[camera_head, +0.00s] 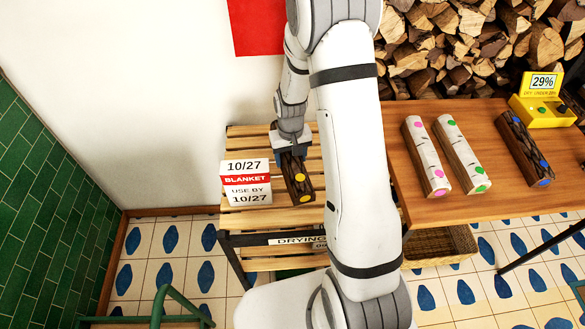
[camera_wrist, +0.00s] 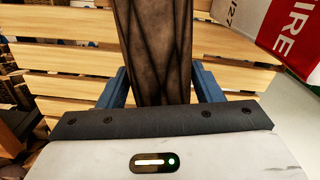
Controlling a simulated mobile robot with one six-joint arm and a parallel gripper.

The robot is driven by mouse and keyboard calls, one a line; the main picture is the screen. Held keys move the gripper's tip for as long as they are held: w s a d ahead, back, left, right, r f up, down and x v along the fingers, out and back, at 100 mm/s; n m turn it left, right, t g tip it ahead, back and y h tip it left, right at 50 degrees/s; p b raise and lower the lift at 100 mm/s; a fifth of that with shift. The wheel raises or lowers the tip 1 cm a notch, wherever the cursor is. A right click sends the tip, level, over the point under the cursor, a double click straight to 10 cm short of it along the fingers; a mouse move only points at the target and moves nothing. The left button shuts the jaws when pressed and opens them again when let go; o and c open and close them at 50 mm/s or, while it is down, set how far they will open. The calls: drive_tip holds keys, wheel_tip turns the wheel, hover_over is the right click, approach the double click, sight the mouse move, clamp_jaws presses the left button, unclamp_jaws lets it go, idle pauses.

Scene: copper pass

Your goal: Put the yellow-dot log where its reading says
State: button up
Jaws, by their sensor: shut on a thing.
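The yellow-dot log (camera_head: 297,180) is dark brown with two yellow dots. It is at the top of the slatted wooden drying rack (camera_head: 262,220), right of a label card. My gripper (camera_head: 291,150) is shut on its far end; the wrist view shows the log's dark bark (camera_wrist: 153,50) between my blue fingers (camera_wrist: 160,90). I cannot tell whether the log touches the slats. The yellow meter (camera_head: 543,100) on the table at right reads 29%, with smaller print below that looks like "dry under 20%". The rack's front sign reads "DRYING", partly hidden by my arm.
A pink-dot log (camera_head: 426,157), a green-dot log (camera_head: 462,154) and a blue-dot log (camera_head: 524,148) lie on the wooden table (camera_head: 497,203). A basket (camera_head: 440,247) sits below. Stacked firewood (camera_head: 470,50) is behind.

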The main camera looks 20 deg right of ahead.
drive_tip(key=shift+w+d+f+b, duration=0.1)
drive_tip(key=shift+w+d+b, duration=0.1)
drive_tip(key=shift+d+b, duration=0.2)
drive_tip(key=d+r+m+b, duration=0.2)
drive_tip(key=d+r+b, duration=0.1)
drive_tip(key=d+b, duration=0.7)
drive_tip(key=shift+w+d+f+b, duration=0.1)
drive_tip(key=shift+w+f+b, duration=0.1)
drive_tip(key=shift+f, duration=1.3)
drive_tip(key=shift+w+d+f+b, duration=0.1)
drive_tip(key=shift+f+b, duration=0.05)
drive_tip(key=shift+f, duration=1.3)
drive_tip(key=shift+w+d+f+b, duration=0.1)
drive_tip(key=shift+w+f+b, duration=0.1)
drive_tip(key=shift+f, duration=1.3)
drive_tip(key=shift+f, duration=0.15)
drive_tip(key=o, duration=1.5)
drive_tip(key=shift+s, duration=0.1)
drive_tip(key=shift+o, duration=0.2)
